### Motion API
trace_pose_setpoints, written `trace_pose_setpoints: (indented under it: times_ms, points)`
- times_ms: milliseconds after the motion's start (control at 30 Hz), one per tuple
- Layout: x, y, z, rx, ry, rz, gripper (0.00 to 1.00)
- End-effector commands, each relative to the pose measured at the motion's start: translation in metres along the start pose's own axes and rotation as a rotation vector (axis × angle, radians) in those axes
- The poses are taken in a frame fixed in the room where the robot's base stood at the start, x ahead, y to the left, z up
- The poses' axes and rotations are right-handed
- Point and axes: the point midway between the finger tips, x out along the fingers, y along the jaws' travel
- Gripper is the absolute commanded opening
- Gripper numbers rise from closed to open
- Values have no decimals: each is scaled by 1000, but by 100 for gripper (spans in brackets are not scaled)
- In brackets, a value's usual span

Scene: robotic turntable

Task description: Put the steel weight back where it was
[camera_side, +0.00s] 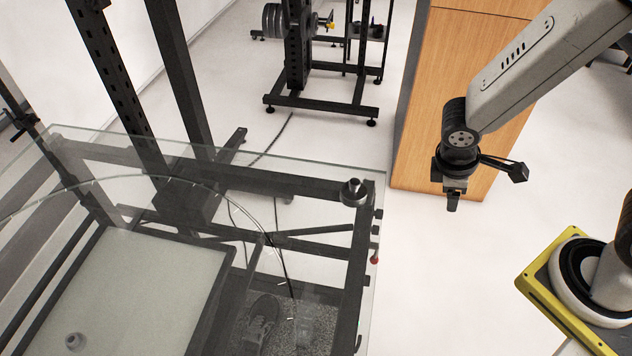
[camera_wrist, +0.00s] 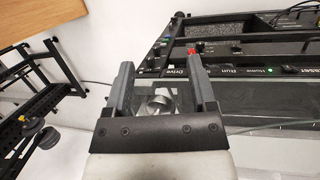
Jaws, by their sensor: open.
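The steel weight (camera_side: 354,192) is a small shiny cylinder with a knob on top. In the side view it stands upright at the right back corner of the glass top. My gripper (camera_side: 452,197) hangs to the right of it, past the glass edge, apart from the weight. In the wrist view my gripper (camera_wrist: 159,72) has its two fingers spread with nothing clasped. The weight (camera_wrist: 160,103) shows in the gap between the fingers, partly hidden by the gripper body.
The glass top (camera_side: 150,150) lies over a black frame. A red knob (camera_side: 374,261) is at the frame's right side. A wooden cabinet (camera_side: 470,80) stands behind my arm.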

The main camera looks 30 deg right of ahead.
Motion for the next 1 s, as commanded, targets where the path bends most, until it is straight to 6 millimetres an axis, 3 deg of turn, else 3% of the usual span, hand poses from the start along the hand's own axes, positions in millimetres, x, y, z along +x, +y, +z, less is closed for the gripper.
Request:
trace_pose_setpoints:
  times_ms: [200, 400, 600, 1000]
  points:
    - [-20, 16, 0, 416, 195, -123, 72]
    - [-33, 31, -1, 667, 315, -175, 72]
    - [-37, 37, 0, 746, 353, -189, 72]
    - [-37, 37, -1, 744, 352, -189, 72]
